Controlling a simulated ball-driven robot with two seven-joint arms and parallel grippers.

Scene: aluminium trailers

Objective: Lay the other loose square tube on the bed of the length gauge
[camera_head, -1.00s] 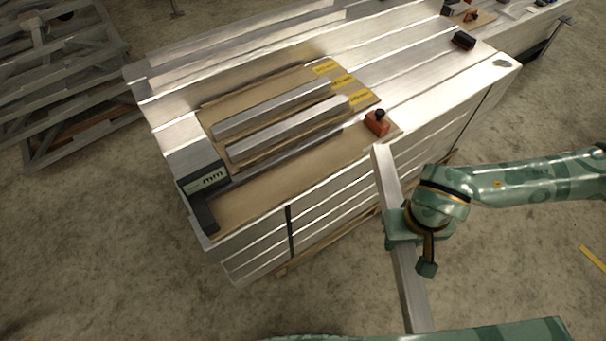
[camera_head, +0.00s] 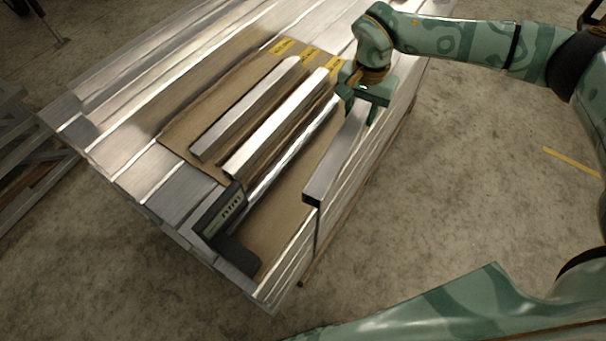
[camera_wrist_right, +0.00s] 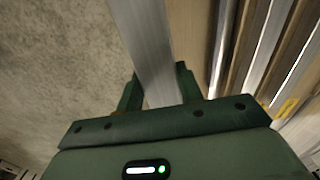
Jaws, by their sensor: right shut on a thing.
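My right gripper (camera_head: 362,104) is shut on a square aluminium tube (camera_head: 337,160). The tube also shows between the fingers in the right wrist view (camera_wrist_right: 143,40). In the head view it lies along the right edge of the length gauge's brown bed (camera_head: 292,212), roughly parallel to it; I cannot tell how high above the bed it is. The gauge's black readout head (camera_head: 226,207) is at the bed's near end. Two other square tubes, one (camera_head: 245,112) left of the other (camera_head: 282,120), lie on the brown board. My left gripper is not in view.
Yellow labels (camera_head: 309,55) mark the board's far end. The board (camera_head: 184,133) sits on a stack of long aluminium profiles (camera_head: 110,108). Concrete floor (camera_head: 470,180) lies right of the stack. A metal frame (camera_head: 30,170) stands at the left.

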